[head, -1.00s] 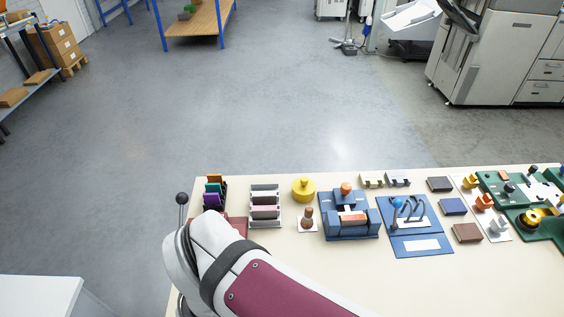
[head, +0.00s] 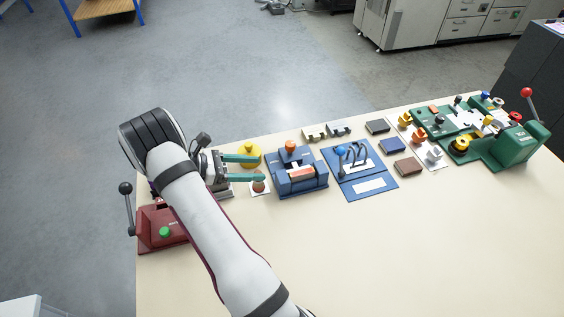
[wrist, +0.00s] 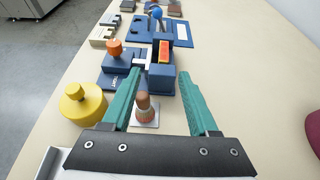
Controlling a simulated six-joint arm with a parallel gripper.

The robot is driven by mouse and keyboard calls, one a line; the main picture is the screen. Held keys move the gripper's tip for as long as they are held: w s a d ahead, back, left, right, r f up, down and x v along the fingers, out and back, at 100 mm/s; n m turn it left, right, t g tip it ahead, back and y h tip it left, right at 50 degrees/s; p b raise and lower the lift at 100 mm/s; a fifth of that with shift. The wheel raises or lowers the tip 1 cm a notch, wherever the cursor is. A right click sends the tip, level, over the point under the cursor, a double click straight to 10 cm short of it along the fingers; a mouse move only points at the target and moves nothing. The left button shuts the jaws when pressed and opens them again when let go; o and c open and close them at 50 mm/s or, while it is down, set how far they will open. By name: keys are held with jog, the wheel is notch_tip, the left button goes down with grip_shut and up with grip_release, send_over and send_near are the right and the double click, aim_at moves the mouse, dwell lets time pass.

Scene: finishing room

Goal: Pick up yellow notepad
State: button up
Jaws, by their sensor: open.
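I see no yellow notepad for certain in either view. The only sizeable yellow thing near my gripper is a round, knobbed piece (head: 249,148), which also shows at the left of the wrist view (wrist: 82,105). My gripper (head: 261,168) has two teal fingers, spread apart with nothing between them, above the table's left part. In the wrist view the open fingers (wrist: 160,74) point toward a blue device with an orange knob (wrist: 123,57). A small brown-topped stamp (wrist: 146,108) on a white card stands below and between the fingers.
Blue device (head: 296,180), blue board with looped cords (head: 350,160), dark block (head: 377,126), blue block (head: 389,145), brown block (head: 407,166) and green machine (head: 515,145) line the far side. A red lever device (head: 160,225) stands left. The table's front (head: 430,240) is clear.

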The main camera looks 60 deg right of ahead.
aim_at(301, 173)
jog(key=x, duration=1.5)
jog(key=shift+s+a+f, duration=0.15)
jog(key=shift+s+a, duration=0.15)
jog(key=shift+a, duration=0.1)
grip_shut()
